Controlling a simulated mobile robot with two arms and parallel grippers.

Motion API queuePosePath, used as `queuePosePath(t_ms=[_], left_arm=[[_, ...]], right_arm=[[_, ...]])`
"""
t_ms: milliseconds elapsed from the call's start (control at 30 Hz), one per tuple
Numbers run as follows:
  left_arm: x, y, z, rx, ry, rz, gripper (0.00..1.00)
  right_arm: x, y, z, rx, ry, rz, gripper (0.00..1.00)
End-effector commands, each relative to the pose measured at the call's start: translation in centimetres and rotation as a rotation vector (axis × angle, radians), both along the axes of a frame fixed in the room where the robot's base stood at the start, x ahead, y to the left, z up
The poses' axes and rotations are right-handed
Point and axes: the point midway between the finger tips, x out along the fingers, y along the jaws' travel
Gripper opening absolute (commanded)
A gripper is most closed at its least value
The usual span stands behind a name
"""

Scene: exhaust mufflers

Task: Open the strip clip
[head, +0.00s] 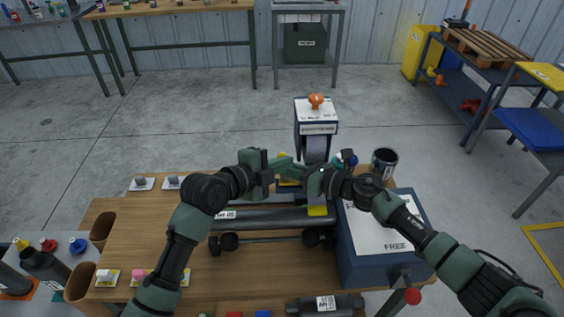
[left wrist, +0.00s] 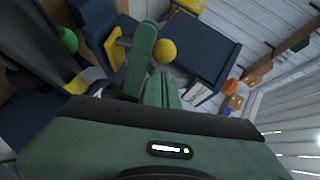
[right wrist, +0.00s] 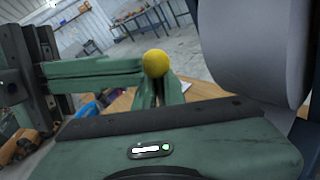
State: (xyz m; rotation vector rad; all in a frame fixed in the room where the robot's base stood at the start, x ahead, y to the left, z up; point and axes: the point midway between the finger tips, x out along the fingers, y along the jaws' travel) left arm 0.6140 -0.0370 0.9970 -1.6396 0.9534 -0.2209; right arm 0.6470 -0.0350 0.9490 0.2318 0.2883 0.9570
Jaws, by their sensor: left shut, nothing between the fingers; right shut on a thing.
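The strip clip's yellow ball knob (right wrist: 156,63) sits at the fingertips of my right gripper (right wrist: 158,88), which is shut on it. The knob also shows in the left wrist view (left wrist: 166,50), just past the tips of my left gripper (left wrist: 160,88). My left gripper (head: 286,164) is shut and empty; its fingers reach in from the left close to the knob, and I cannot tell whether they touch it. The grey strip (right wrist: 246,50) hangs right beside my right gripper. It comes from the blue and white dispenser (head: 318,128). The clip's jaw is mostly hidden by my grippers.
A blue box marked FREE (head: 385,232) stands at the right of the wooden bench (head: 150,225). A dark muffler tube (head: 265,217) lies in front of the dispenser. A dark can (head: 384,163) stands behind the box.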

Motion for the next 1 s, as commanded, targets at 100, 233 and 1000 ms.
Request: queuePosePath(t_ms=[100, 233, 1000], left_arm=[[0.4, 0.3, -0.1, -0.001, 0.0, 0.001, 0.0], [0.4, 0.3, -0.2, -0.002, 0.0, 0.0, 0.0], [1.8, 1.3, -0.7, 0.007, 0.062, 0.011, 0.0]], right_arm=[[0.1, -0.1, 0.3, 0.002, -0.004, -0.003, 0.0], [0.2, -0.1, 0.2, 0.002, -0.004, -0.003, 0.0], [0.0, 0.0, 0.3, 0.001, -0.007, 0.001, 0.31]])
